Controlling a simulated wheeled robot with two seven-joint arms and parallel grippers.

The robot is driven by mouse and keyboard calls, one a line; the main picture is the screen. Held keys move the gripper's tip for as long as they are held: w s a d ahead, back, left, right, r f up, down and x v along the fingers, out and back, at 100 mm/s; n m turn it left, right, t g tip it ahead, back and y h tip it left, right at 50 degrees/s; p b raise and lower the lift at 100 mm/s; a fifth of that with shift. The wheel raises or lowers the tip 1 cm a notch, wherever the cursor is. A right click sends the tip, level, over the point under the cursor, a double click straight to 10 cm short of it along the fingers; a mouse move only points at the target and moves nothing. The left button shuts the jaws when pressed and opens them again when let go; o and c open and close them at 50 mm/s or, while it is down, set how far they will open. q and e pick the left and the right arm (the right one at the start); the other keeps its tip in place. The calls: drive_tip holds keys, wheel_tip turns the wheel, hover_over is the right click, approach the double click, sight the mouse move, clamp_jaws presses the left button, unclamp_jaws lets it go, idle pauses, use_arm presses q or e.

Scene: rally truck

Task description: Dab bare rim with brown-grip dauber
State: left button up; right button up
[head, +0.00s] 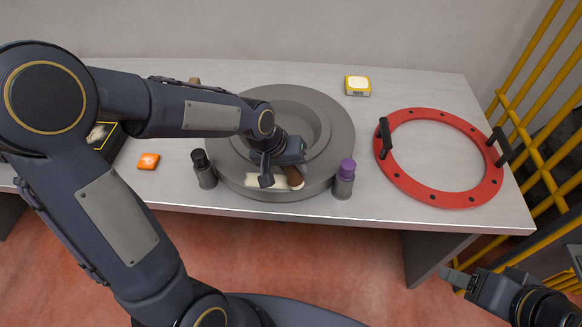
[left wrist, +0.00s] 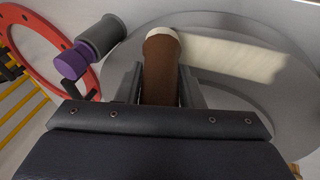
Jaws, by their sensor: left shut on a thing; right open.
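My left gripper (head: 280,172) is shut on the brown-grip dauber (head: 295,177), over the near side of the round grey ring-shaped part (head: 240,118). In the left wrist view the brown grip (left wrist: 160,75) stands between the fingers, with a cream band at its far end. A pale cream streaked patch (left wrist: 235,57) lies on the grey rim beside it; it also shows in the head view (head: 262,181). I cannot tell whether the dauber touches the rim. My right gripper (head: 458,280) is open and empty, off the table's front edge at the lower right.
A black-capped bottle (head: 204,170) and a purple-capped bottle (head: 343,180) stand close to the grey part. A red ring with black handles (head: 440,197) lies at the right. An orange block (head: 148,161) and a yellow-white box (head: 357,86) lie on the table. Yellow bars (head: 530,90) stand far right.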

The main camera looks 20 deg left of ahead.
use_arm(q)
drive_tip(key=shift+s+f, duration=0.1)
drive_tip(key=shift+s+d, duration=0.15)
drive_tip(key=shift+s, duration=0.65)
drive_tip(key=shift+w, duration=0.1)
drive_tip(key=shift+w, duration=0.85)
drive_tip(key=shift+r, duration=0.2)
drive_tip(key=shift+r+p, duration=0.45)
drive_tip(key=shift+r, duration=0.1)
